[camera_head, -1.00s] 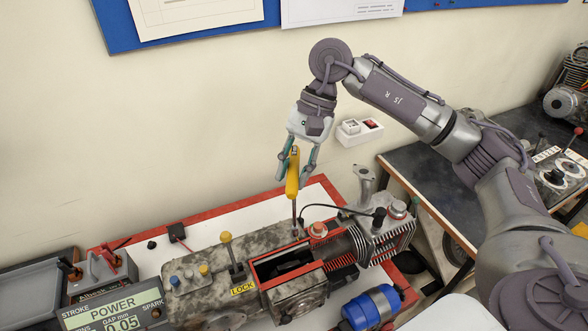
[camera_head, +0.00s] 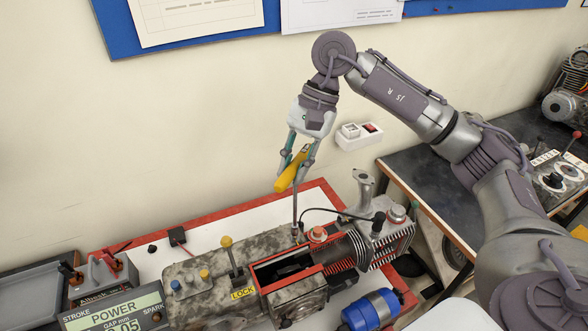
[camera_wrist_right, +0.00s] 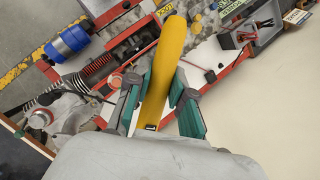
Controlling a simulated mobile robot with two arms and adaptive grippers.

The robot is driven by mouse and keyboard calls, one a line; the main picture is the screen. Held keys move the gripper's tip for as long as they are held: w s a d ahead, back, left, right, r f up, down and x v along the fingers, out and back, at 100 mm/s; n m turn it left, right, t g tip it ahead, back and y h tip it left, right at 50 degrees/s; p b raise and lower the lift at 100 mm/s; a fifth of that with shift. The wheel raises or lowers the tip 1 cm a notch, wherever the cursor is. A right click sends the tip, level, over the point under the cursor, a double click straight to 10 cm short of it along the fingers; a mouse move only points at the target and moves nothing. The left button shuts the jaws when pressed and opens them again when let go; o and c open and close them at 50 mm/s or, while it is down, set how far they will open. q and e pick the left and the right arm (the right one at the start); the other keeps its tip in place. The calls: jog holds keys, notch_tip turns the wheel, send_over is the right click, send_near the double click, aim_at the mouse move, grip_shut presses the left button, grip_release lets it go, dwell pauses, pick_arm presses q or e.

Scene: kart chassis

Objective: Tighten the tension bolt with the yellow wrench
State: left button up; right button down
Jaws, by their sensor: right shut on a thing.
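The yellow wrench (camera_head: 286,182) has a thick yellow handle and a thin metal shaft that runs down to the top of the grey engine block (camera_head: 208,257). My right gripper (camera_head: 296,166) is shut on the handle from above. In the right wrist view the handle (camera_wrist_right: 168,62) lies between the green fingers (camera_wrist_right: 153,105) and reaches out past them. The shaft's lower end meets the block just left of an orange-red cap (camera_head: 318,233). I cannot make out the tension bolt itself there. My left gripper is not in view.
A yellow-knobbed lever (camera_head: 230,252) marked LOCK stands left of the shaft. A finned cylinder (camera_head: 390,241) and a blue canister (camera_head: 371,309) are to the right. A black cable arcs close by the shaft. A display box (camera_head: 115,312) sits lower left. The wall is close behind.

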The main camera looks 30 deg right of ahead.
jog(key=shift+r, duration=0.5)
jog(key=shift+r+p, duration=1.3)
jog(key=shift+r, duration=1.25)
jog(key=shift+f, duration=0.1)
